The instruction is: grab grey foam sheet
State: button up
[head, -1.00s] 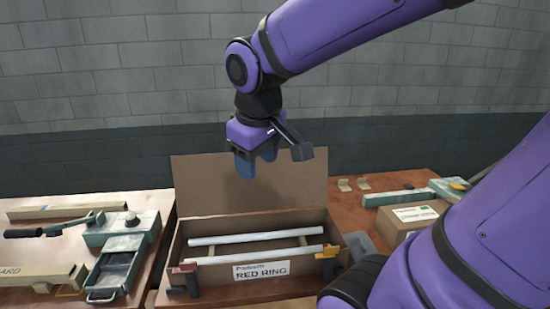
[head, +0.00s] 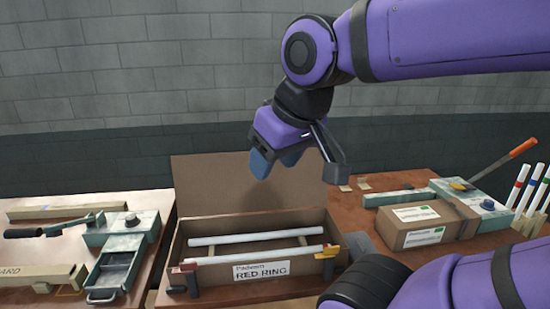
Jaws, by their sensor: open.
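A grey flat piece (head: 361,244), which looks like the grey foam sheet, lies on the table just right of the box. It is small in view and partly hidden by my arm, so I cannot tell its full shape. My gripper is above and to the left of it, well clear of it.
The open box (head: 195,230) labelled RED RING holds white tubes (head: 255,239), with red and yellow clamps at its front. A green drawer unit (head: 122,246) stands left.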

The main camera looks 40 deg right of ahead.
aim_at(360, 244)
jog(key=z, duration=1.6)
jog(key=j+z, duration=0.15)
jog(key=k+j, duration=0.05)
jog(key=j, duration=0.05)
